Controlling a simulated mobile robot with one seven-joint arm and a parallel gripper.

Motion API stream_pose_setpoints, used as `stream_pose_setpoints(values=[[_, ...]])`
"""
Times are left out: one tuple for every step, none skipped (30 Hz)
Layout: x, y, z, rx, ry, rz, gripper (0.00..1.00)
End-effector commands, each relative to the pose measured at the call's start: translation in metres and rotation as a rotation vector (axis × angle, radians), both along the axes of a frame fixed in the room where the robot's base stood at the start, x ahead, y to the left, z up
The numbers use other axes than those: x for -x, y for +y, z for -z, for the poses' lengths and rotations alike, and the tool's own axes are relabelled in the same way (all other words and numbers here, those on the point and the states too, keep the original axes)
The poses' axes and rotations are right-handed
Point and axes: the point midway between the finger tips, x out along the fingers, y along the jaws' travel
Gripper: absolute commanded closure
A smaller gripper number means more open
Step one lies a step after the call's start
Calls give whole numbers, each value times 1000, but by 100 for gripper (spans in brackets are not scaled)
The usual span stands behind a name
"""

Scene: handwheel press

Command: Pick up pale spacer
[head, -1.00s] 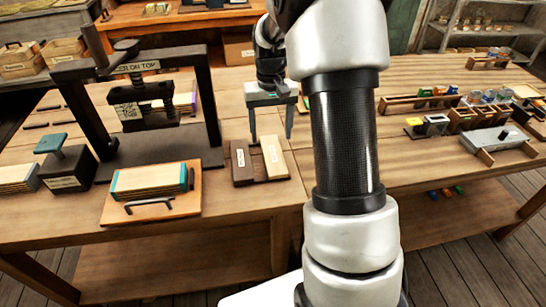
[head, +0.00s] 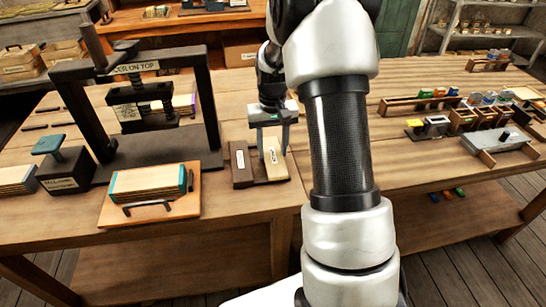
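The pale spacer (head: 275,171) is a light wooden block with a small white label. It lies at the right side of a low dark holder on the near bench, beside a dark brown block (head: 241,172) with a similar label. My gripper (head: 273,148) is down over the far part of the pale spacer, pointing downward, with one finger on each side of it. Whether the fingers touch the spacer cannot be told. The far end of the spacer is partly hidden by my gripper.
A dark handwheel press (head: 150,152) stands to the left, with a wooden board (head: 185,205) carrying a teal-edged stack in front of it. A small dark box (head: 66,178) with a teal-topped handle is at far left. Racks and a grey tray (head: 500,140) lie to the right.

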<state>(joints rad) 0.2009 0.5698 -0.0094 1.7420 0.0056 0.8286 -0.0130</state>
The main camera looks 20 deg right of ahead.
Motion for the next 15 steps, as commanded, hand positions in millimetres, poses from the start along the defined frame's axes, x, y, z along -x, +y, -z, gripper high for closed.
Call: stream_pose_setpoints(values=[[0,0,0,0,0,0,75],[0,0,0,0,0,0,80],[0,0,0,0,-1,0,81],[0,0,0,0,-1,0,81],[0,0,0,0,-1,0,81],[0,0,-1,0,-1,0,81],[0,0,-1,0,-1,0,81],[0,0,-1,0,-1,0,81],[0,0,-2,0,-1,0,81],[-1,0,-4,0,-2,0,81],[-1,0,-7,1,-3,0,81],[-1,0,-12,1,-4,0,81],[-1,0,-16,1,-5,0,81],[-1,0,-22,1,-5,0,81],[-1,0,-30,1,-6,0,81]])
